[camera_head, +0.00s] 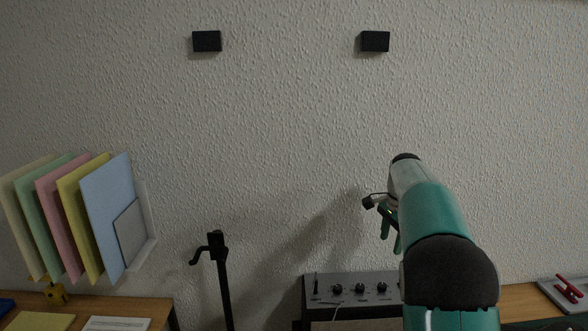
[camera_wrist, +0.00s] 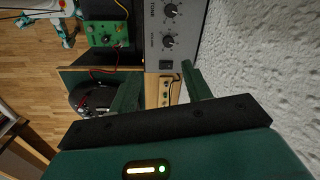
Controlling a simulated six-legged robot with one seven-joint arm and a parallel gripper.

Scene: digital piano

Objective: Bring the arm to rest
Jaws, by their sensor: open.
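My arm, teal, white and black, rises at the right in the head view and reaches toward the textured wall. My gripper (camera_head: 388,218) shows partly at its end, above and behind the grey control box (camera_head: 352,289) with black knobs. In the wrist view the two dark green fingers of my gripper (camera_wrist: 160,92) stand apart with nothing between them. Beyond them the control box (camera_wrist: 172,62) shows at the top, with a wooden surface below. The full gripper is hidden by the arm in the head view.
The wall (camera_head: 290,140) stands close, with two black blocks (camera_head: 207,41) on it. Coloured folders (camera_head: 105,215) hang at the left above a wooden desk (camera_head: 145,308). A black stand (camera_head: 222,270) rises left of centre. A grey tray (camera_head: 560,292) holds a red item at the right.

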